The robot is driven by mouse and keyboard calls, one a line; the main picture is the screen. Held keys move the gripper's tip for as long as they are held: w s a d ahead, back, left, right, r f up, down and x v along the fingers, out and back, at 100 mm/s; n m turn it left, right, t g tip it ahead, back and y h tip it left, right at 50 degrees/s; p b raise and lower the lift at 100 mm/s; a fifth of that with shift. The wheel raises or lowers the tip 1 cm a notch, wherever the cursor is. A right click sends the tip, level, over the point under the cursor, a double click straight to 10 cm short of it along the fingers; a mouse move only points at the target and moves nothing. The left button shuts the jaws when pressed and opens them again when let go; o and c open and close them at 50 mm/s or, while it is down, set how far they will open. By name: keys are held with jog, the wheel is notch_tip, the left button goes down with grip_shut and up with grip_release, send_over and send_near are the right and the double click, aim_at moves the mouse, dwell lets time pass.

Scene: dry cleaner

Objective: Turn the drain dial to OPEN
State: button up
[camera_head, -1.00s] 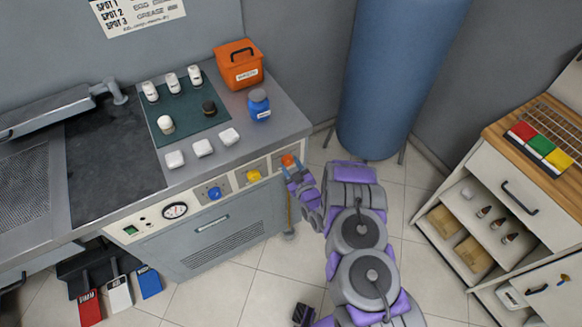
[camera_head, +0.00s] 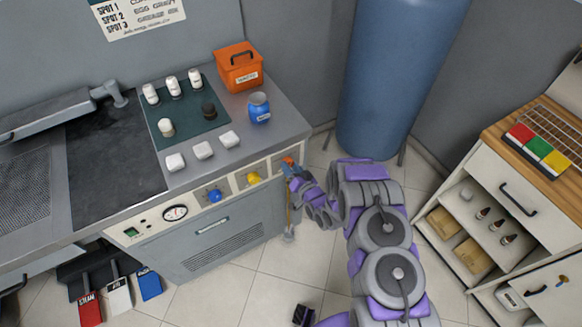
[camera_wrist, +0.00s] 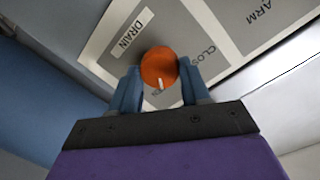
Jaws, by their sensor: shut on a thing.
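The drain dial is an orange knob (camera_wrist: 159,68) on a pale plate labelled DRAIN (camera_wrist: 130,35) in the wrist view. The word CLOSED shows beside it, and a label at its lower edge is mostly hidden. A white pointer mark on the knob points toward that hidden label, near my gripper. In the head view the orange dial (camera_head: 288,161) is at the right end of the counter's front panel. My gripper (camera_wrist: 160,84) has its two blue fingers on either side of the knob, shut on it.
A yellow dial (camera_head: 253,177) and a blue dial (camera_head: 214,195) sit left on the same panel, beside a gauge (camera_head: 175,213). A blue tank (camera_head: 390,80) stands behind my arm. A cabinet with an open shelf (camera_head: 475,215) is at right.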

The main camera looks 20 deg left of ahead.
jog(key=shift+m+p, duration=0.3)
jog(key=shift+m, duration=0.5)
jog(key=shift+d, duration=0.1)
jog(key=o, duration=1.1)
jog(key=shift+w, duration=0.1)
jog(key=shift+c, duration=0.2)
jog(key=p+v, duration=0.2)
jog(key=v, duration=1.5)
jog(key=shift+d+f, duration=0.15)
